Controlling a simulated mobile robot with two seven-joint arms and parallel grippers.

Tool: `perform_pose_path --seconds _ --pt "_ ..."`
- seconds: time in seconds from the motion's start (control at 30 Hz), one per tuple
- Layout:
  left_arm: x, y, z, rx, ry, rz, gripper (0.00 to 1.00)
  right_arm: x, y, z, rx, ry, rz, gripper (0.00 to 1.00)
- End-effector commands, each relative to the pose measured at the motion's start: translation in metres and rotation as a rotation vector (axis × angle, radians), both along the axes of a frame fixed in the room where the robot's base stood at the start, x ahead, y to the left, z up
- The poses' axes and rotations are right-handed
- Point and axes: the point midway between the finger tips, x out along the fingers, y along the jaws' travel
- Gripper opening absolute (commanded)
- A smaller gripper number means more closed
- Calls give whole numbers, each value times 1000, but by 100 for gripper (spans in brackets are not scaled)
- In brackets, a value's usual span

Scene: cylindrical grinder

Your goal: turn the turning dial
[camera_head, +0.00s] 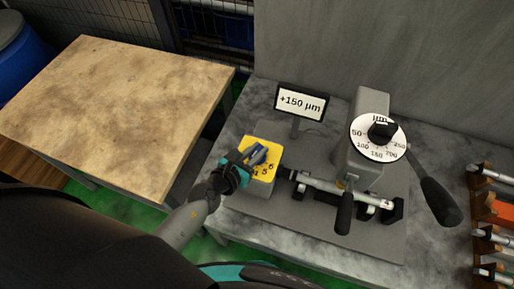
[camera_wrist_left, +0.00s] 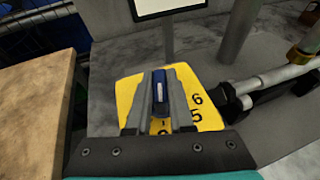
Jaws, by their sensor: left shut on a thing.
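A yellow plate (camera_head: 266,175) with black numbers tops a grey box on the grinder table. A blue turning knob (camera_head: 259,154) sits on it. My left gripper (camera_head: 251,160) reaches over the plate from the left and is shut on the blue knob. In the left wrist view the two fingers lie on both sides of the blue knob (camera_wrist_left: 160,88), above the yellow plate (camera_wrist_left: 126,97). The numbers 5 and 6 show to the right of the fingers; other numbers are partly hidden. My right gripper is not in view.
A display (camera_head: 301,102) reads +150 µm. A white µm dial (camera_head: 363,136) with a black knob is on the grey machine, with black levers (camera_head: 436,198) at the right. A shaft (camera_head: 340,190) lies before it. A bare wooden-topped table (camera_head: 110,110) stands left.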

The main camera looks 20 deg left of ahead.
Motion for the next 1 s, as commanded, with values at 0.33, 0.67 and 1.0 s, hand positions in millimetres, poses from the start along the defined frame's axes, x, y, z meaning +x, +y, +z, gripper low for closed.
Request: perform_pose_path --seconds 0.33,0.67,1.0 --pt "-1 0 -1 0 2 -1 36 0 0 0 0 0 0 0" --pt "0 0 0 0 1 -1 50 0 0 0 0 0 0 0" --pt "-27 8 11 1 3 -1 50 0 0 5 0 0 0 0"
